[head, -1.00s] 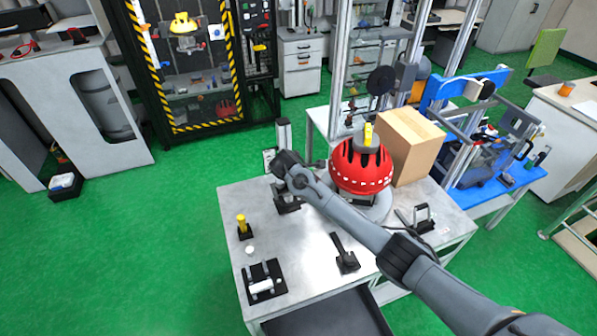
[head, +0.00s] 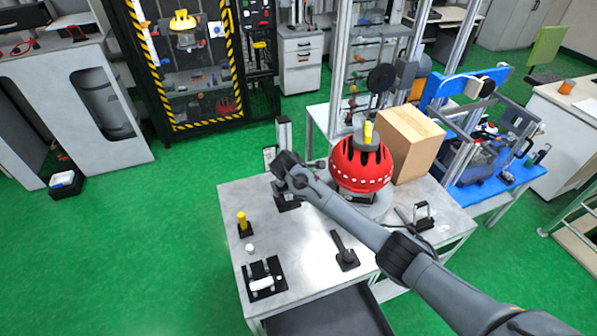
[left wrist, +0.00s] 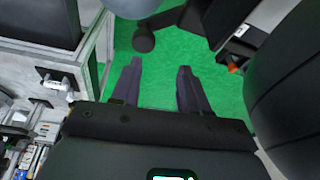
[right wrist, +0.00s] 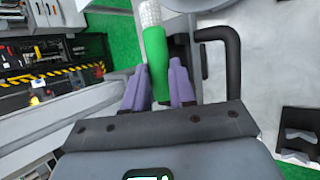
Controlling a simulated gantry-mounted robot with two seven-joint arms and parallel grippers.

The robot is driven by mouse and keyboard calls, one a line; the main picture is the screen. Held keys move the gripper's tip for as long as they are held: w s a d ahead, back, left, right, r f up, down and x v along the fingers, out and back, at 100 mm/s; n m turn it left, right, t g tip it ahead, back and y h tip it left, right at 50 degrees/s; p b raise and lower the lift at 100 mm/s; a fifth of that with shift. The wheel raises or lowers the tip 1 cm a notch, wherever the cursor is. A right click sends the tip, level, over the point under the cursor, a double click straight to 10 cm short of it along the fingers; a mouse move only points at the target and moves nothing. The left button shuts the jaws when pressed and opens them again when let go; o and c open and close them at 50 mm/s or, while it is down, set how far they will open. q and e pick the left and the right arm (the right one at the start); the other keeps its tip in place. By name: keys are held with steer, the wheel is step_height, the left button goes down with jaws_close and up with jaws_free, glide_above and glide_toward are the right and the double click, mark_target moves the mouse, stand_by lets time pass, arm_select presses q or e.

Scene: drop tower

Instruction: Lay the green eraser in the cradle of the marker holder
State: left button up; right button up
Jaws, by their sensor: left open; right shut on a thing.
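The green eraser (right wrist: 155,62) is gripped between the purple fingertips of my right gripper (right wrist: 156,90); a pale, textured end shows beyond its green part. In the head view my right gripper (head: 284,175) is over the far left part of the table, and the eraser cannot be made out there. A black holder with a white cylinder (head: 262,284) across it stands at the table's front left corner; I take it for the marker holder. A black base with pale rests (right wrist: 300,137) shows in the right wrist view. My left gripper (left wrist: 158,88) is open and empty above the green floor.
A red dome (head: 361,165) and a cardboard box (head: 409,145) stand at the back right of the table (head: 300,245). A yellow-topped peg (head: 242,222) is at the left, and a black lever (head: 344,250) near the front. A dark bent handle (right wrist: 233,65) is beside the eraser.

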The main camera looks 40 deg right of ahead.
stand_by(0.4)
steer(key=o, duration=1)
steer(key=p+v, duration=0.1)
steer(key=v, duration=0.9)
steer(key=shift+s+a+r, duration=0.15)
steer(key=shift+r, duration=0.15)
